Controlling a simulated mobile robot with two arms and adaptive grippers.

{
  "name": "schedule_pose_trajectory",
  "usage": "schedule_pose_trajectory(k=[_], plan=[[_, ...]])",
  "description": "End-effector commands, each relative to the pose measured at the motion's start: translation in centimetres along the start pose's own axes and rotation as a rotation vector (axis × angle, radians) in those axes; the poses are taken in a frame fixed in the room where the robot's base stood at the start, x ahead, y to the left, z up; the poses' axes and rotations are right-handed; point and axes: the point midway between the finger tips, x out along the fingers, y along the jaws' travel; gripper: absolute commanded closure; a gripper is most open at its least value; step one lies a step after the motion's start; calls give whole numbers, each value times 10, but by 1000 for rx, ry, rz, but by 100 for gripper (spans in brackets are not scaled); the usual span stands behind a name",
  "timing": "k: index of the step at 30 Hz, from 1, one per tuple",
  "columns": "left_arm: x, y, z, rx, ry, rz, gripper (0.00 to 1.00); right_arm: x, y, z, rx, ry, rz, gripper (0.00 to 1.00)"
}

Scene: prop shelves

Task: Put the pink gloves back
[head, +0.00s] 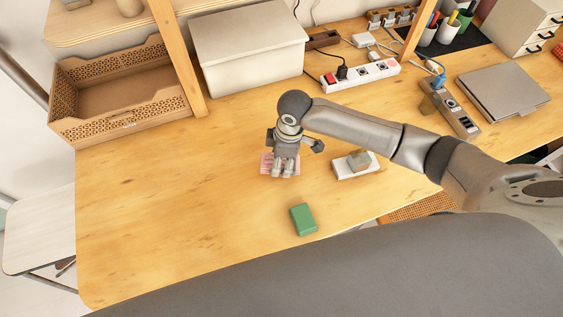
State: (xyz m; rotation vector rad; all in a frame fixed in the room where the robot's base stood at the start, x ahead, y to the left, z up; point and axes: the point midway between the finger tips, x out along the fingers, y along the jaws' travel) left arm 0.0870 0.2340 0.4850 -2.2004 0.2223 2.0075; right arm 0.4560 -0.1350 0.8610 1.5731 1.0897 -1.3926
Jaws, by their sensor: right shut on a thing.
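The pink gloves (265,165) lie on the wooden table, left of its middle, as a small flat pink patch. My right gripper (283,172) points down over them and is shut on them. The gripper's fingers hide the middle of the gloves, and pink shows on either side. I cannot tell whether the gloves are lifted off the table. My left gripper is not in view.
A green block (303,219) lies nearer me, and a white box with a grey top (355,165) stands to the right. An empty perforated crate (120,122), a lidded bin (250,75) and power strips (360,76) stand behind. The table's left part is clear.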

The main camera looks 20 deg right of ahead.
Motion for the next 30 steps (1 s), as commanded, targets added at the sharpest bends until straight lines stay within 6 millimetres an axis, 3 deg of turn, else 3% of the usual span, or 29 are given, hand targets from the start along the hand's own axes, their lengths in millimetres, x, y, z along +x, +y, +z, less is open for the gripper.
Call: schedule_pose_trajectory(k=[9, 21, 22, 26, 30], plan=[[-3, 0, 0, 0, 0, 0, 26, 35, 4, 4, 0, -2, 0, 66], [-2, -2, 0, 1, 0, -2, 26, 40, 4, 4, 0, -1, 0, 66], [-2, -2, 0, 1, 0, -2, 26, 39, 4, 4, -1, 0, 1, 43], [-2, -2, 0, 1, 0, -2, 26, 39, 4, 4, -1, -1, 0, 27], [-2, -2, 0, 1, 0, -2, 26, 39, 4, 4, -1, -1, 0, 26]])
